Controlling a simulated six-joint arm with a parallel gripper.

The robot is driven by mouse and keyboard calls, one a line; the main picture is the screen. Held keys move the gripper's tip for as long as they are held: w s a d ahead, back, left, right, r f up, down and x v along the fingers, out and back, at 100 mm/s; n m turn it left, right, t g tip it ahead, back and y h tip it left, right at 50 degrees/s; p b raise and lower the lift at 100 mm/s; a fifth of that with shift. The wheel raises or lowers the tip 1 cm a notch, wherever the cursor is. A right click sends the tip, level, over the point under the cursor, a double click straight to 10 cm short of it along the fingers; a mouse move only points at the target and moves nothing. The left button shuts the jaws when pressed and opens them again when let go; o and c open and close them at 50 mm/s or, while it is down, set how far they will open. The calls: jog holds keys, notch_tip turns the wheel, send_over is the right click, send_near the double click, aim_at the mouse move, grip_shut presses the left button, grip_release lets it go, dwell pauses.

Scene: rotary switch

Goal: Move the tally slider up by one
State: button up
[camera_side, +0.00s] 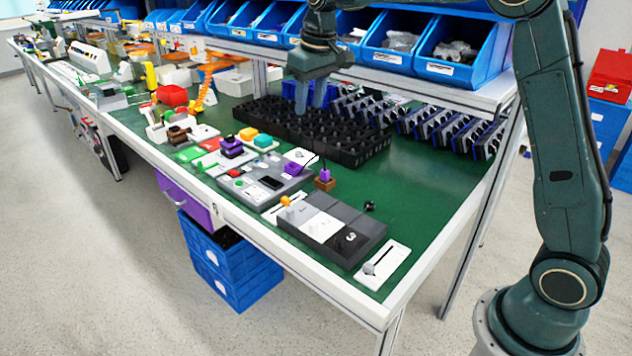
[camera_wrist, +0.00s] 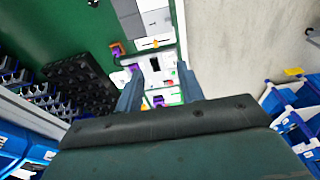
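Two slider plates sit near the front edge of the green table, and I cannot tell which is the tally slider. One is a white plate with a grey knob (camera_side: 370,268) at the right; the other is a white plate with an orange knob (camera_side: 286,201). Between them lies a grey and white block (camera_side: 330,226) with a "3" on a dark panel. In the wrist view the orange knob (camera_wrist: 155,43) shows beside the block (camera_wrist: 130,18). My gripper (camera_side: 314,106) is above the black rack, away from both sliders. Its fingers (camera_wrist: 159,70) are apart with nothing held between them.
A black rack (camera_side: 345,150) stands below my gripper, with blue bins (camera_side: 455,55) on the shelf behind. A grey panel with a dark screen (camera_side: 262,185) and a purple block (camera_side: 231,147) lie left of the sliders.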

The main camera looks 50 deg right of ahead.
jog(key=w+d+f+g, duration=0.1)
jog(key=w+d+f, duration=0.1)
jog(key=w+f, duration=0.7)
jog(key=g, duration=0.1)
send_over(287, 199)
notch_tip(287, 199, down, 11)
jog(key=shift+w, duration=0.15)
notch_tip(287, 199, down, 14)
jog(key=shift+r, duration=0.1)
jog(key=shift+c, duration=0.5)
grip_shut()
